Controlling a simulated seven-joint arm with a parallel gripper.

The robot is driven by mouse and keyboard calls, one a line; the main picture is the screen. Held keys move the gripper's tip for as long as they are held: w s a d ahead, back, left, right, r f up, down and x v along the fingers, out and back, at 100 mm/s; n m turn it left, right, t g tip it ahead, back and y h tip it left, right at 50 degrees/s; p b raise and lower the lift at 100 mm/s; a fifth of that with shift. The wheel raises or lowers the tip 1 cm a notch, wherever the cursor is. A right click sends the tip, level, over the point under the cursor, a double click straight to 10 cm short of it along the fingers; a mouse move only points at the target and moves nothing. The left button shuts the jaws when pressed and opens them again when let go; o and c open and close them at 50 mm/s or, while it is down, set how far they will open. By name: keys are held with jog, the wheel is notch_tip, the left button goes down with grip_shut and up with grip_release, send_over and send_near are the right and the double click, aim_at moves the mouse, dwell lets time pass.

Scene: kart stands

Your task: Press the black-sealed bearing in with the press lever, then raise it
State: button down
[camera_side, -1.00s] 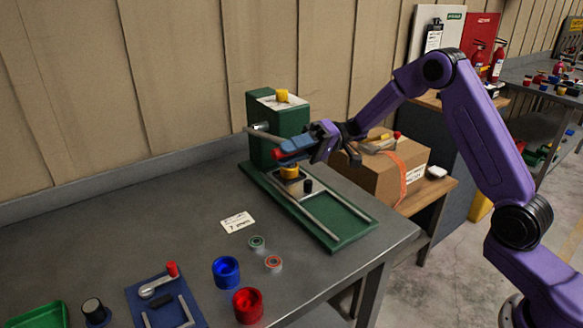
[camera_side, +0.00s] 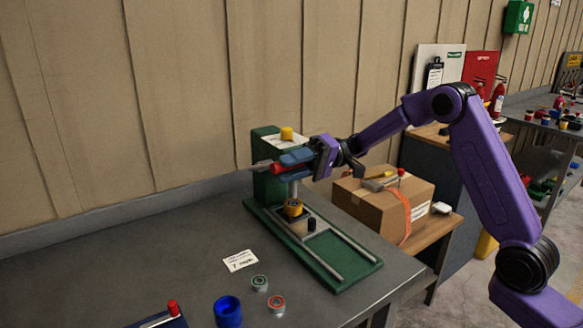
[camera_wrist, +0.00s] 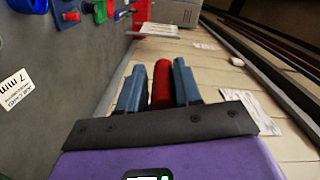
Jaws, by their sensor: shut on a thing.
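The green arbor press (camera_side: 265,188) stands on the bench. My gripper (camera_side: 283,163) is shut on the red grip of the press lever (camera_side: 276,168), high beside the press column. In the wrist view the red grip (camera_wrist: 162,85) lies between the two blue fingers (camera_wrist: 159,68). The grey ram (camera_side: 292,187) shows under the gripper, above a yellow holder (camera_side: 293,209) on the press bed. The holder's top looks dark inside, but I cannot tell how a black-sealed bearing sits there.
A green-ringed bearing (camera_side: 260,283) and a red-ringed bearing (camera_side: 276,303) lie on the bench, near a blue cup (camera_side: 228,312) and a white card (camera_side: 240,260). A cardboard box (camera_side: 375,205) stands right of the press. The wall is behind.

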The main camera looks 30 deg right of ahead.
jog(key=c, duration=0.9)
grip_release()
jog(key=shift+w+d+r+t, duration=0.1)
jog(key=shift+w+r+t, duration=0.3)
jog(key=shift+r, duration=0.15)
jog(key=shift+d, duration=0.15)
jog(key=d, duration=1.7)
jog(key=shift+s+f, duration=0.2)
jog(key=shift+a, duration=0.1)
